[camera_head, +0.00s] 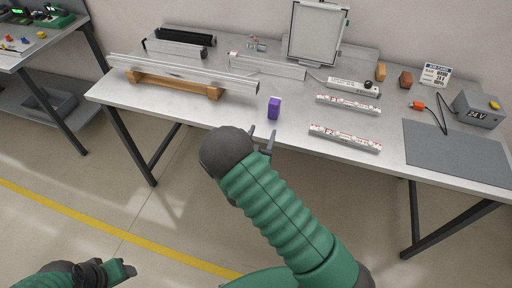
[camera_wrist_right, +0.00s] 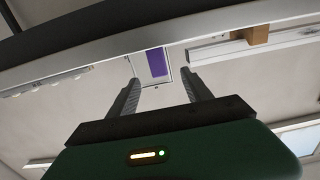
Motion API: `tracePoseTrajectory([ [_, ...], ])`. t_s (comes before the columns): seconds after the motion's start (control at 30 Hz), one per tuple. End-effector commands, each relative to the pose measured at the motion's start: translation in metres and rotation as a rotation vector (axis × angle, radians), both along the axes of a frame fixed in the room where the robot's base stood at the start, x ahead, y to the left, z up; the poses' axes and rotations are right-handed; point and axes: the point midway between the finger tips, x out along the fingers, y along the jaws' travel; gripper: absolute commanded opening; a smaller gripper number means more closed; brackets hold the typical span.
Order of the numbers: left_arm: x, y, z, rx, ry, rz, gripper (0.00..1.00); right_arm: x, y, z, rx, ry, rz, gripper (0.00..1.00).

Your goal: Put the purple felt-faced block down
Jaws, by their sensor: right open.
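The purple felt-faced block (camera_head: 274,107) stands on the grey workbench (camera_head: 215,118), close to its front edge. In the right wrist view the block (camera_wrist_right: 156,62) shows a purple face with a pale border, beyond the fingertips and roughly between them. My right gripper (camera_head: 262,136) is open and empty, just in front of the bench edge and short of the block. Its two fingers are spread in the right wrist view (camera_wrist_right: 160,78). My left gripper (camera_head: 122,270) is low at the bottom left, away from the bench, and its jaws are unclear.
A long metal profile (camera_head: 185,75) on wooden supports lies left of the block. Two labelled bars (camera_head: 345,138) (camera_head: 348,104) lie to the right. A dark mat (camera_head: 460,152) and a 24 V box (camera_head: 478,110) are at the far right. Bare bench surrounds the block.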

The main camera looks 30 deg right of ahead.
Motion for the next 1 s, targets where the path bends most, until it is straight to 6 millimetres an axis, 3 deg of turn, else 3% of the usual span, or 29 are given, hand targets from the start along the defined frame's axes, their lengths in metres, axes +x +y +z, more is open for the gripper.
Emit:
tracePoseTrajectory([
  [0.07,0.0,-0.001,0.0,-0.001,0.0,-0.002,0.58,0.008,0.006,-0.001,0.084,0.041,0.038,0.58],
  [0.13,0.0,-0.001,0.0,-0.001,-0.001,-0.002,0.58,0.015,0.026,-0.005,0.21,0.124,0.116,0.58],
  [0.23,0.0,-0.001,0.0,-0.001,-0.001,-0.002,0.58,0.01,0.077,-0.008,0.406,0.311,0.288,0.58],
  [0.27,0.0,-0.001,0.0,-0.001,-0.001,-0.002,0.58,0.001,0.096,-0.007,0.461,0.389,0.354,0.58],
  [0.33,0.0,-0.001,0.0,-0.001,-0.001,-0.002,0.58,-0.036,0.136,-0.004,0.551,0.589,0.498,0.58],
  [0.4,0.0,0.0,0.0,0.0,0.0,-0.001,0.58,-0.085,0.161,0.001,0.581,0.794,0.611,0.58],
  [0.5,0.0,0.0,0.0,0.0,0.0,-0.001,0.58,-0.153,0.167,0.007,0.571,1.036,0.686,0.58],
  [0.6,0.0,0.0,0.0,0.0,0.0,0.0,0.58,-0.194,0.16,0.011,0.547,1.181,0.706,0.58],
  [0.7,0.0,0.0,0.0,0.0,0.0,0.0,0.58,-0.209,0.156,0.011,0.539,1.233,0.709,0.58],
  [0.9,0.0,0.0,0.001,0.0,0.0,-0.001,0.58,-0.208,0.155,0.012,0.541,1.233,0.709,0.58],
  [1.0,0.0,0.0,0.022,0.0,0.0,-0.002,0.58,-0.208,0.157,0.034,0.538,1.234,0.708,0.58],
])
